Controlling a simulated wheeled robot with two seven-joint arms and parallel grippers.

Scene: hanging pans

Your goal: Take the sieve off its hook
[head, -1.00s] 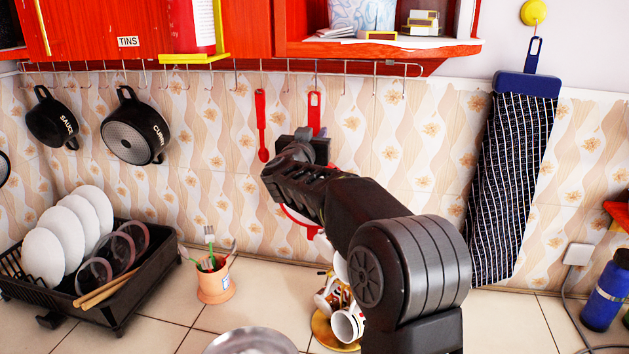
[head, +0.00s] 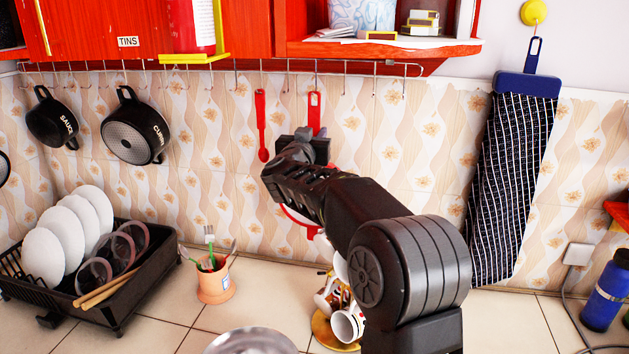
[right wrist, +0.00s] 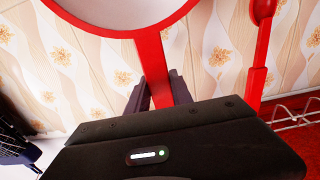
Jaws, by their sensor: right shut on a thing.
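The sieve's red handle (head: 314,108) hangs upright below the hook rail, its top at a hook (head: 316,74). Part of its red rim (head: 296,216) shows below my right arm, which hides most of the bowl. My right gripper (head: 303,146) is in front of the wall at the handle's lower part. In the right wrist view the fingers (right wrist: 157,92) are shut on the red handle (right wrist: 155,70), close to the round rim and pale bowl (right wrist: 115,8). My left gripper is not in view.
A red spoon (head: 261,125) hangs just left of the sieve. Black pans (head: 135,130) hang further left. Below stand a utensil cup (head: 214,282) and a stand with mugs (head: 347,325). The red cupboard (head: 110,35) is above the rail.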

